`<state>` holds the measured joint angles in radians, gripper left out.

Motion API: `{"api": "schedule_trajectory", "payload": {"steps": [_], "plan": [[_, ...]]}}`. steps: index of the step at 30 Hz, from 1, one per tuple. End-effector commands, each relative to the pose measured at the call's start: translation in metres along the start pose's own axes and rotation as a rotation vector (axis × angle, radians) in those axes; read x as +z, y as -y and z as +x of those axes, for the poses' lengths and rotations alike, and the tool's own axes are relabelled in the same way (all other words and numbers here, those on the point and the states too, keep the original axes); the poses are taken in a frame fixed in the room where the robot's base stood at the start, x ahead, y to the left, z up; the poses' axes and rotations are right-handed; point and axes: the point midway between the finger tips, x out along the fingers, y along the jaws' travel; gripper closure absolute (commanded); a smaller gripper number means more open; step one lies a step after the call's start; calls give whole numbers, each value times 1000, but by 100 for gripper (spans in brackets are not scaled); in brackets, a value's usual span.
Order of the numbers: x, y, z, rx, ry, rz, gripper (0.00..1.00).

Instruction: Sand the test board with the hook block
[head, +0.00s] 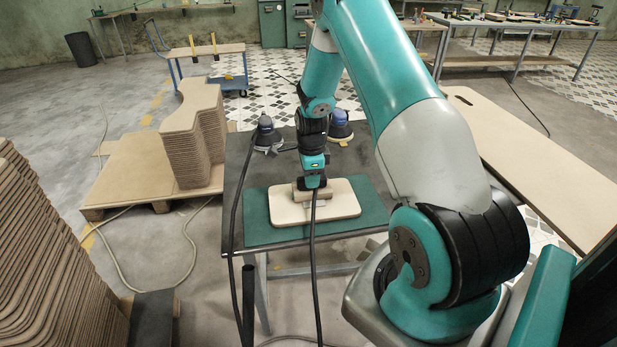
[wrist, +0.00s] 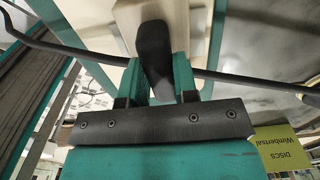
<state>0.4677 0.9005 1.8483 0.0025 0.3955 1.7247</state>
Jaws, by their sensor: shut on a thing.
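The test board (head: 344,206) is a pale board with rounded corners. It lies on a green mat (head: 374,213) on the dark worktable (head: 240,163). The hook block (head: 327,191) is a light wooden block on top of the board, under my gripper (head: 314,186). In the wrist view, my gripper (wrist: 160,85) has its green fingers shut on the dark grip of the hook block (wrist: 153,48). The pale block body shows beyond the fingers. The block appears to rest on the board, but the contact is partly hidden.
Two blue-and-grey sanders (head: 340,128) stand at the table's back. A dark hose (head: 233,200) hangs over its left edge. Stacked curved boards (head: 198,125) stand on a pallet at left, with another stack (head: 45,260) nearer. A long pale board (head: 545,165) lies at right.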

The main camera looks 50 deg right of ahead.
Motion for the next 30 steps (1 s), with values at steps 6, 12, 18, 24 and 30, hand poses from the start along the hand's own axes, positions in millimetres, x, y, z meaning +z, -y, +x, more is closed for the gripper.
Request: {"api": "schedule_trajectory", "payload": {"steps": [6,12,18,24,30], "plan": [[-5,0,0,1,-2,3,97],[-20,1,-1,0,-1,3,97],[-32,1,-2,-2,0,1,97],[-32,1,-2,-2,1,0,97],[-34,2,-2,-2,1,1,97]]}}
